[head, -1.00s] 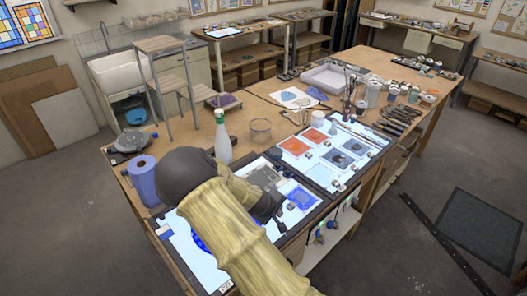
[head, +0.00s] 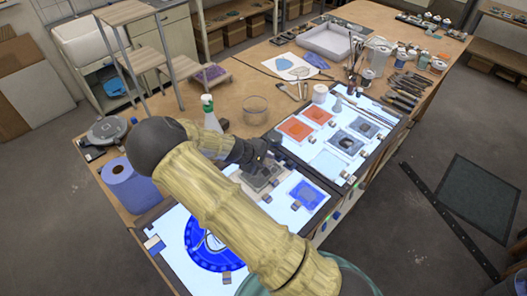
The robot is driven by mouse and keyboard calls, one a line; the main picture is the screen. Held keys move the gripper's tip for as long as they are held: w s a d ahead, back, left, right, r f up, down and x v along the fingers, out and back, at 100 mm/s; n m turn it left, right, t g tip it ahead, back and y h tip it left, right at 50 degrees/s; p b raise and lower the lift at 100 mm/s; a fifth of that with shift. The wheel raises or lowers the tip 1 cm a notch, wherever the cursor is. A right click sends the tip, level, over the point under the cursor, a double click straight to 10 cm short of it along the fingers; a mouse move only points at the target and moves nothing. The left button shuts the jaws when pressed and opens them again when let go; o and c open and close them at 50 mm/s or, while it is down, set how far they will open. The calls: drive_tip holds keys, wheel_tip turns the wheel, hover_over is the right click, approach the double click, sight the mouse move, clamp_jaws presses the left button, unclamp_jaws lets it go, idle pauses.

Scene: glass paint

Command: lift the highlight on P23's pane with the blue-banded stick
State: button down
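My gripper (head: 256,158) is over the near light table, just above a grey pane (head: 262,178). It is small and dark, and my arm partly covers it; I cannot tell whether it is open or holds a stick. A blue square pane (head: 307,195) lies to the right of the grey one. A large round blue pane (head: 203,247) lies at the left, partly hidden by my arm. Two orange panes (head: 296,128) and two dark panes (head: 346,142) lie on the far light table. No P23 label is readable, and I cannot make out a blue band on any stick.
A white bottle with a green cap (head: 211,118) and a glass bowl (head: 255,108) stand behind my gripper. A blue paper roll (head: 130,185) stands at the left. Brushes stand in a jar (head: 354,68) at the back. The bench middle near the bowl is fairly clear.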

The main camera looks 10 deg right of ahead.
drive_tip(key=shift+w, duration=0.15)
drive_tip(key=shift+s+a+f, duration=0.1)
drive_tip(key=shift+s, duration=0.35)
drive_tip(key=shift+f+b, duration=0.35)
drive_tip(key=shift+b, duration=0.1)
drive_tip(key=shift+w+f+b, duration=0.15)
drive_tip(key=shift+f+b, duration=1.1)
drive_tip(key=shift+f, duration=0.75)
drive_tip(key=shift+d, duration=0.2)
drive_tip(key=shift+a+f, duration=0.15)
drive_tip(key=shift+a, duration=0.2)
